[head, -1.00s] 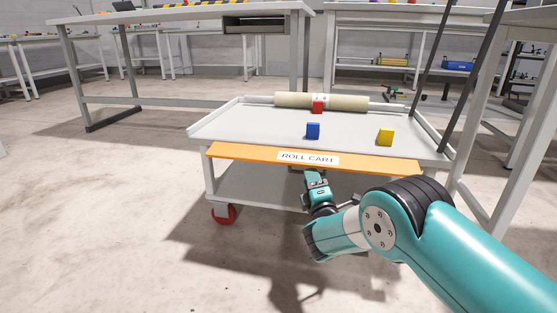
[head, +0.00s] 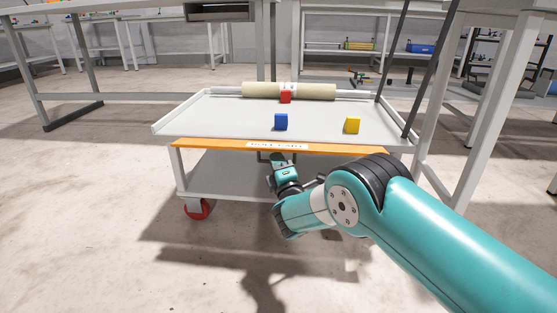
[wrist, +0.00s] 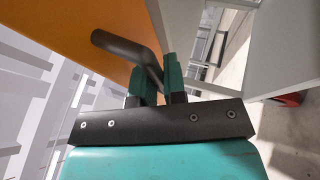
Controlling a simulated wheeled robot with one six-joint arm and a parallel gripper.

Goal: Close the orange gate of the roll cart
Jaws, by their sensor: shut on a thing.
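The orange gate (head: 210,146) runs along the front of the roll cart (head: 215,110), just below its grey top. Its white label (head: 277,146) looks foreshortened, so the gate's face is at a steep angle to my view. In the wrist view the orange gate (wrist: 60,25) fills the upper left, with a dark bent handle (wrist: 115,42) standing off it. My gripper (wrist: 155,72) is shut on this handle, with one teal finger on each side of it. In the head view my gripper (head: 279,160) is under the gate's middle, and its grip is partly hidden.
A red caster (head: 197,209) shows at front left. White table legs stand close on the right. Floor at left is clear.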

